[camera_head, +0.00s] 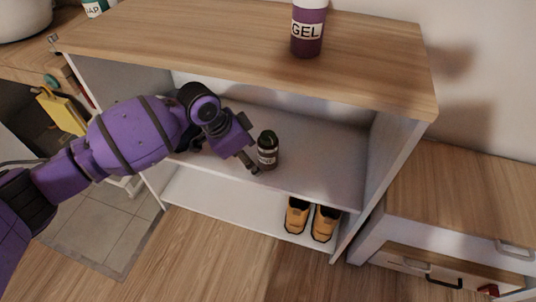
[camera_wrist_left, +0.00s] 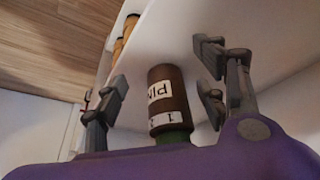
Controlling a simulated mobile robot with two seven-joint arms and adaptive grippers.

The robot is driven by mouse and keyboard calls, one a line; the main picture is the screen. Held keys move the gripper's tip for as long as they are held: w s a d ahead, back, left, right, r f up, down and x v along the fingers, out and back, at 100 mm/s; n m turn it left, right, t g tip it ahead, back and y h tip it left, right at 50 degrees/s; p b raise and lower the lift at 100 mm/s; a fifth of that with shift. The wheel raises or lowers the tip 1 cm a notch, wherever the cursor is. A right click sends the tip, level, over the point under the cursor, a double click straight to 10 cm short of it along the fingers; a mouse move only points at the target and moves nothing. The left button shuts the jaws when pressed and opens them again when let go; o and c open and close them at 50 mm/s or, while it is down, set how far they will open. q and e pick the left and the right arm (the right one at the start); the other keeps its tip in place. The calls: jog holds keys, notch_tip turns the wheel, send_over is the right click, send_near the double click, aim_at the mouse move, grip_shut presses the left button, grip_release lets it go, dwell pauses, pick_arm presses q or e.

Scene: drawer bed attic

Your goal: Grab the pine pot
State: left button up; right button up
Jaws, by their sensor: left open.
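The pine pot (camera_head: 267,150) is a small dark brown jar with a green lid and a white label. It stands upright on the middle shelf of the shelf unit. In the left wrist view the pot (camera_wrist_left: 168,98) shows between the fingers, with the letters "PIN" partly readable. My left gripper (camera_head: 250,160) is at the left side of the pot in the head view. In the left wrist view the left gripper (camera_wrist_left: 160,90) is open, its fingers on either side of the pot with gaps visible. My right gripper is not in view.
The shelf unit has a wooden top (camera_head: 200,40) bearing a purple gel bottle (camera_head: 308,30). Orange shoes (camera_head: 311,219) stand on the lower shelf. A wooden drawer cabinet (camera_head: 470,200) is at the right. The middle shelf is free right of the pot.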

aim_at(268, 151)
pick_arm(q)
jog(key=shift+w+d, duration=0.25)
jog(key=shift+d, duration=0.3)
jog(key=d+b, duration=0.1)
jog(key=w+d, duration=0.1)
jog(key=w+d+f+b, duration=0.1)
jog(key=d, duration=0.1)
jog(key=shift+b, duration=0.3)
jog(key=shift+d+f, duration=0.1)
jog(key=shift+d, duration=0.05)
jog(key=shift+w, duration=0.1)
jog(key=c, duration=1.3)
